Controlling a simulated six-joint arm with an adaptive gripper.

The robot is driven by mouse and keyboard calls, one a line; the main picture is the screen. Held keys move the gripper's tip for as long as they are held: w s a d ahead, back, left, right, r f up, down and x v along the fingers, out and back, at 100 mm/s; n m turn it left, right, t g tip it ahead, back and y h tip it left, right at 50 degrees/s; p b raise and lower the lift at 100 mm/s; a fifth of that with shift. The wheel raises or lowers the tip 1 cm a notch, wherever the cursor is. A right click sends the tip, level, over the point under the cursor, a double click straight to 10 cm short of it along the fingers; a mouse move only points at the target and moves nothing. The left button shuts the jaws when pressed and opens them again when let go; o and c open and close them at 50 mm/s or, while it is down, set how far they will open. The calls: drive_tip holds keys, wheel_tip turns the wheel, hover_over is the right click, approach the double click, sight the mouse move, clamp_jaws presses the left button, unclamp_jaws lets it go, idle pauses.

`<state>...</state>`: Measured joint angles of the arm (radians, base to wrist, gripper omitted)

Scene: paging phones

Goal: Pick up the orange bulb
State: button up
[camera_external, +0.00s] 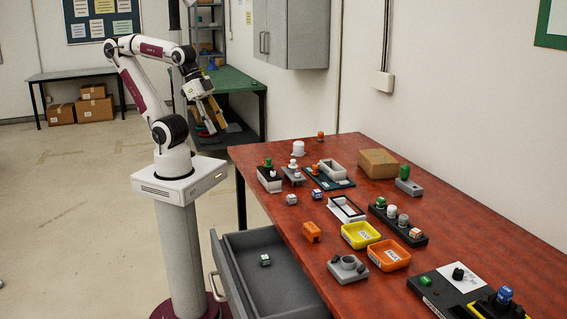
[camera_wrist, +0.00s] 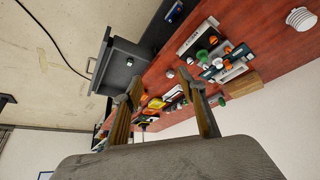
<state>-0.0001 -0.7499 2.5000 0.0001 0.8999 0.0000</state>
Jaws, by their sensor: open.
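Small rounded orange pieces stand on the red table in the external view. One orange piece (camera_external: 320,135) is at the far edge, behind a white ribbed piece (camera_external: 298,148). Another small orange piece (camera_external: 315,168) sits by a dark blue board. They are too small for me to tell which is the bulb. In the wrist view, small orange caps (camera_wrist: 228,50) show among the parts. My gripper (camera_external: 211,128) is open and empty, raised beyond the table's left edge, well apart from these pieces. Its two fingers (camera_wrist: 165,98) also show apart in the wrist view.
A cardboard box (camera_external: 378,163), yellow tray (camera_external: 361,234), orange tray (camera_external: 388,255), orange block (camera_external: 312,231) and several switch blocks crowd the red table (camera_external: 285,212). A grey drawer (camera_external: 275,285) stands open at its left. A green-topped bench (camera_external: 228,80) is behind my arm.

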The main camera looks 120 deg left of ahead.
drive_tip(key=shift+w+a, duration=0.1)
drive_tip(key=w+a+n+t+y, duration=0.1)
drive_tip(key=w+a+n+y, duration=0.1)
drive_tip(key=w+a, duration=0.75)
drive_tip(key=w+a+n+y, duration=0.2)
drive_tip(key=w+a, duration=0.2)
drive_tip(key=a, duration=1)
drive_tip(key=w+a+n+t+y, duration=0.1)
drive_tip(key=w+a+n+y, duration=0.1)
drive_tip(key=w+a, duration=0.75)
drive_tip(key=s+a+f+n+y, duration=0.15)
drive_tip(key=a+f, duration=0.25)
drive_tip(key=a, duration=0.6)
drive_tip(key=s+a+f+y, duration=0.1)
drive_tip(key=s+a+f, duration=0.25)
drive_tip(key=a, duration=0.65)
drive_tip(key=n+t, duration=0.1)
drive_tip(key=n, duration=0.1)
approach(321, 137)
drive_tip(key=a, duration=0.2)
drive_tip(key=shift+w+a+f+m, duration=0.15)
drive_tip(key=shift+w+a+m, duration=0.1)
drive_tip(key=shift+w+a, duration=0.1)
